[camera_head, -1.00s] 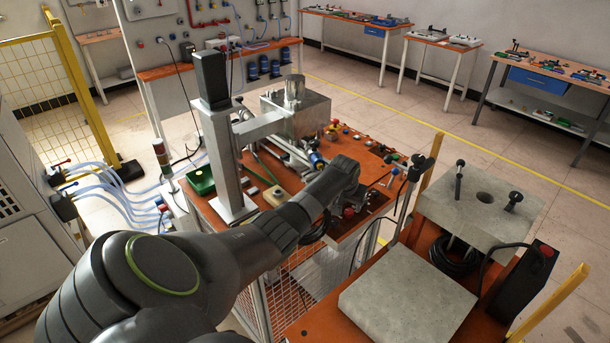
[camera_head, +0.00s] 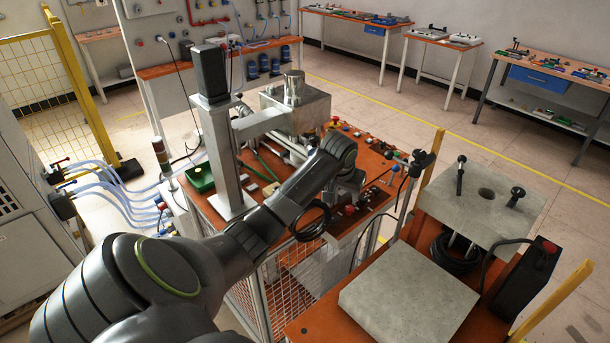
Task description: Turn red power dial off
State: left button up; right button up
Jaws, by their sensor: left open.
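A small red dial (camera_head: 350,210) sits on the front control panel of the orange-topped machine table, near the middle of the camera_head view. My left arm comes in from the lower left and reaches over this table. My left gripper (camera_head: 347,190) is small and grey below the dark wrist, just above and behind the red dial in the picture. It is open, and nothing shows between its fingers. The finger tips are partly hidden by the wrist and hard to make out. I cannot tell whether they touch the dial. My right gripper is out of view.
A metal column with a side arm and block (camera_head: 296,107) stands on the machine table (camera_head: 268,222). Coloured buttons (camera_head: 375,143) line its right edge. A bench with grey stone slabs (camera_head: 408,300) stands at the right.

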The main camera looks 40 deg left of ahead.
pick_arm(q)
jog(key=s+d+f+m, duration=0.1)
jog(key=s+d+f, duration=0.1)
jog(key=s+f, duration=0.2)
jog(key=s+d+f, duration=0.3)
jog(key=s+f, duration=0.1)
jog(key=s, duration=0.7)
jog(key=s+d+f+m, duration=0.1)
jog(key=s+f, duration=0.3)
jog(key=s, duration=0.4)
jog(key=shift+d+f+m, duration=0.3)
jog(key=shift+d, duration=0.6)
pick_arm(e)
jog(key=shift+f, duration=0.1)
pick_arm(q)
jog(key=shift+w, duration=0.15)
